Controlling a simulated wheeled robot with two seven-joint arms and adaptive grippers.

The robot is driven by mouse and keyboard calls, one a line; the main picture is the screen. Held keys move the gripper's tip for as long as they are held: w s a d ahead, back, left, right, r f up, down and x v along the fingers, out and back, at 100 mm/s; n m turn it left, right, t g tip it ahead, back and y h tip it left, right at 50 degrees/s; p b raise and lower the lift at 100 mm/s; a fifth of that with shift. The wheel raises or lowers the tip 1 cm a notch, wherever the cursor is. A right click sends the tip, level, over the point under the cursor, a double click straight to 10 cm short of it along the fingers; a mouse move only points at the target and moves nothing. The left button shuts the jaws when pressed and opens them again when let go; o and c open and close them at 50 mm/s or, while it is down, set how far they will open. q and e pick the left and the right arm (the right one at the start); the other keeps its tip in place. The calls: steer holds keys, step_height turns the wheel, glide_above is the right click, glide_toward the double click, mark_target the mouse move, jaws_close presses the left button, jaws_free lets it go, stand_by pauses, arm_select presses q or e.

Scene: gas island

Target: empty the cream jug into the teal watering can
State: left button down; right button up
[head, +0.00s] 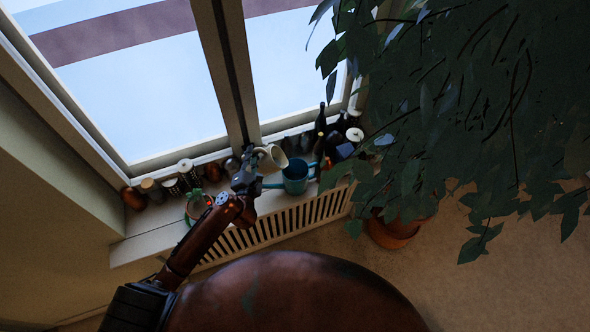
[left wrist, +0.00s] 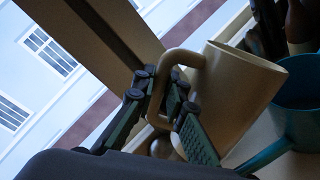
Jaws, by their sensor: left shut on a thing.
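The cream jug (head: 272,155) is tilted over to the right above the windowsill. My left gripper (head: 244,178) is shut on its handle; in the left wrist view the fingers (left wrist: 165,112) close around the handle and the jug's body (left wrist: 237,95) leans right. The teal watering can (head: 295,177) stands upright on the sill, just right of and below the jug's mouth. Part of it shows at the right edge of the left wrist view (left wrist: 298,105). The jug's inside and any liquid cannot be made out. My right gripper is not in view.
Several jars and pots (head: 172,187) line the sill to the left. Dark bottles (head: 320,122) and a white-topped spool (head: 355,135) crowd it to the right. A large leafy plant (head: 460,90) in a terracotta pot (head: 394,232) overhangs from the right. The window (head: 140,85) stands behind.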

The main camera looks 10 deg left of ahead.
mark_target(261, 149)
arm_select(q)
steer(key=shift+w+d+r+m+b, duration=0.1)
steer(key=shift+w+d+m+b, duration=0.1)
steer(key=shift+d+m, duration=0.25)
steer(key=shift+w+d+r+m+b, duration=0.1)
steer(key=shift+d+m+b, duration=0.1)
steer(key=shift+d+m, duration=0.2)
stand_by(2.5)
steer(key=shift+w+d+r+m+y, duration=0.2)
steer(key=shift+d+r+m+y, duration=0.1)
steer(key=shift+d+r+m, duration=0.55)
stand_by(1.8)
